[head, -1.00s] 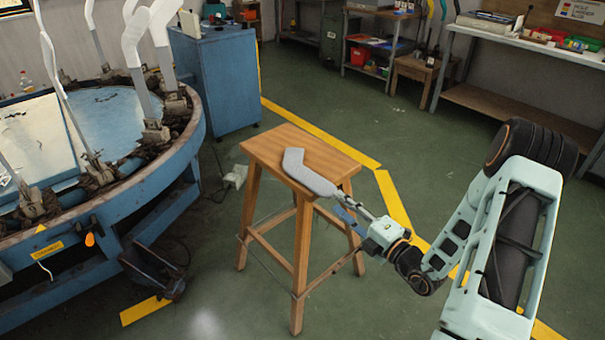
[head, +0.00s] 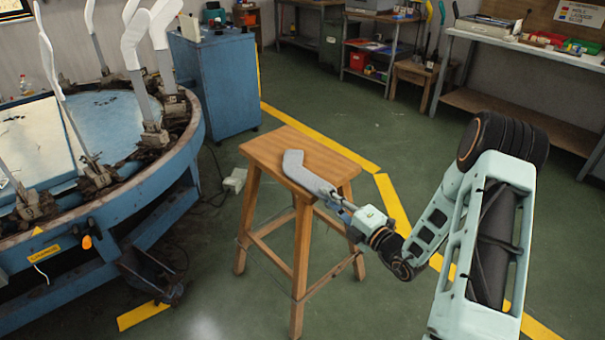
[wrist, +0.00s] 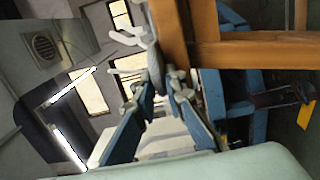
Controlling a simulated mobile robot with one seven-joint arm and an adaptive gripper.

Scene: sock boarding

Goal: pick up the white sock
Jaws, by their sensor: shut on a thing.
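The sock (head: 304,175) looks pale grey-white. It has a bent shape and shows against the top of the wooden stool (head: 268,146), with its straight end toward the front right edge. My gripper (head: 337,198) is at that straight end, shut on it, coming from the right. The head view does not show clearly whether the sock still touches the stool. In the wrist view, my gripper's fingers (wrist: 166,84) point up the picture, and I cannot clearly make out the sock there.
A round blue machine (head: 170,165) with several upright white sock forms (head: 133,40) stands at the left. A blue cabinet (head: 225,85) is behind it. Shelves and a workbench (head: 530,50) line the back. Open green floor surrounds the stool.

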